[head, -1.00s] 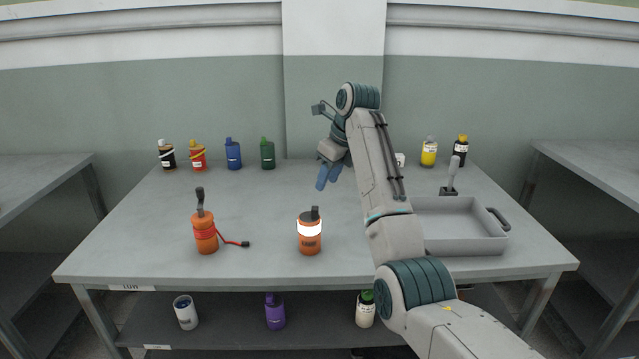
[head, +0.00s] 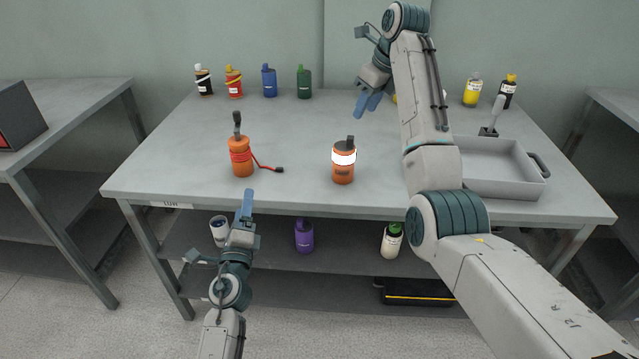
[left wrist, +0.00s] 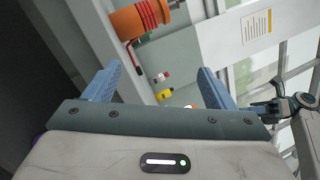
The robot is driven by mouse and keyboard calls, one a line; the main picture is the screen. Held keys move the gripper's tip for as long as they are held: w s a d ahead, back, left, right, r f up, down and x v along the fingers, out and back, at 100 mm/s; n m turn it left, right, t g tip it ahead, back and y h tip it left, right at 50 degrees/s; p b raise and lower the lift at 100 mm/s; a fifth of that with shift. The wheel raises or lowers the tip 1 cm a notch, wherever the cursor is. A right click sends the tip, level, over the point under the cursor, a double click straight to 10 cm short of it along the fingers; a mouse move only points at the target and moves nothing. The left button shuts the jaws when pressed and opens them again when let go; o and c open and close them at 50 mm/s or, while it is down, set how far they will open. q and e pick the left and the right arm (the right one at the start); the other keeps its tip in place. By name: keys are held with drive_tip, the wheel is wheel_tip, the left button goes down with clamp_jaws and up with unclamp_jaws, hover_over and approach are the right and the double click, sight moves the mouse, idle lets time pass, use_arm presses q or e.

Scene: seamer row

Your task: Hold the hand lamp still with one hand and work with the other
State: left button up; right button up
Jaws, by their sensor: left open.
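Two orange lamp-like bodies stand upright on the table; I cannot tell which is the hand lamp. The left one (head: 242,160) has a dark top and a red cord wound round it, its dark-tipped end lying to the right. The other (head: 343,165) has a bright white band and a dark top. My left gripper (head: 246,206) is open and empty at the table's front edge, below the corded one. The left wrist view shows this corded body (left wrist: 142,20) beyond the open jaws (left wrist: 158,85). My right gripper (head: 368,103) hangs over the table's back middle, its jaw gap unclear.
A grey tray (head: 490,190) with a handle sits at the table's right, a grey upright-handled tool (head: 493,117) behind it. Several bottles line the back edge. A lower shelf holds a white can (head: 219,231), purple bottle (head: 304,236) and white bottle (head: 391,241). The front left tabletop is clear.

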use_arm(q)
drive_tip(key=w+d+r+m+g+h, duration=0.1)
drive_tip(key=w+d+r+m+h, duration=0.1)
drive_tip(key=w+d+m+h, duration=0.25)
drive_tip(key=w+d+r+m+h, duration=0.1)
drive_tip(key=d+m+h, duration=0.3)
drive_tip(key=d+m, duration=0.3)
drive_tip(key=m+g+h, duration=0.3)
drive_tip(key=m+g, duration=0.2)
drive_tip(key=m, duration=0.4)
approach(344, 163)
drive_tip(key=shift+w+a+f, duration=0.15)
drive_tip(key=shift+w+f, duration=1)
drive_tip(key=shift+w, duration=0.1)
drive_tip(key=x, duration=1)
drive_tip(key=shift+w+d, duration=0.2)
drive_tip(key=shift+w, duration=0.15)
drive_tip(key=shift+c, duration=0.3)
